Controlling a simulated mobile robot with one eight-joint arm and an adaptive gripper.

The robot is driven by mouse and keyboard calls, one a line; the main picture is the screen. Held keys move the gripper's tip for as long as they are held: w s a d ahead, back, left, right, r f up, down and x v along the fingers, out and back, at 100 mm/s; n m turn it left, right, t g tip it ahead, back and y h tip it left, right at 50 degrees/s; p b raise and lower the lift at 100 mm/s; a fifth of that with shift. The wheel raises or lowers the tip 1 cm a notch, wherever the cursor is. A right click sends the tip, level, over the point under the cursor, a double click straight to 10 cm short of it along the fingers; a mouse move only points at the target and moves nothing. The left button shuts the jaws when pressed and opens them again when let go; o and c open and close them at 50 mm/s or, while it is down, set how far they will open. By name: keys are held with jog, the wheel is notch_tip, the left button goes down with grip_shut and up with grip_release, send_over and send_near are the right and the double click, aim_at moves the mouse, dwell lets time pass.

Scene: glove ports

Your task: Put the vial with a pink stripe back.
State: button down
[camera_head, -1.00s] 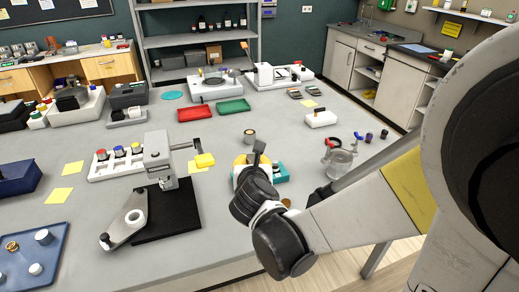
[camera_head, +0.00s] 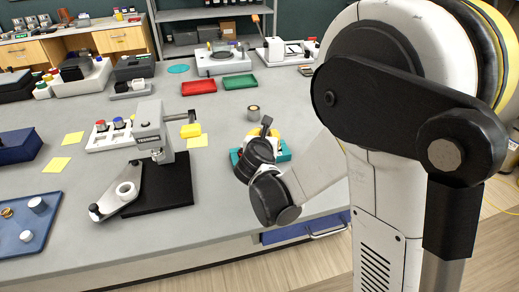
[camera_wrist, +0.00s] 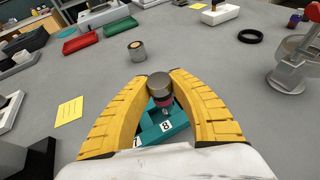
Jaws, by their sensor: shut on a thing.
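In the wrist view, the yellow fingers of my gripper (camera_wrist: 161,80) are closed around a small vial (camera_wrist: 161,98) with a grey cap and a pink stripe. The vial's lower end is just over or at the teal rack (camera_wrist: 150,134), near the label 8; I cannot tell whether it is in a slot. A label 7 shows to its left. In the head view, the teal rack (camera_head: 285,152) sits behind my gripper (camera_head: 268,131), and my wrist hides the vial and part of the rack.
A small round tin (camera_wrist: 136,50) stands behind the rack. A metal stand with a red part (camera_wrist: 295,70) and a black ring (camera_wrist: 250,36) are to the right. A lever press (camera_head: 152,140) on a black base stands to the left. Red (camera_head: 198,88) and green (camera_head: 239,82) trays lie behind.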

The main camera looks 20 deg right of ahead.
jog(key=shift+w+a+f, duration=0.6)
jog(key=shift+w+a, duration=0.05)
jog(key=shift+w, duration=0.05)
jog(key=shift+f+b, duration=1.25)
jog(key=shift+f, duration=0.7)
jog(key=shift+f, duration=0.15)
jog(key=c, duration=1.5)
grip_release()
jog(key=shift+c, duration=0.2)
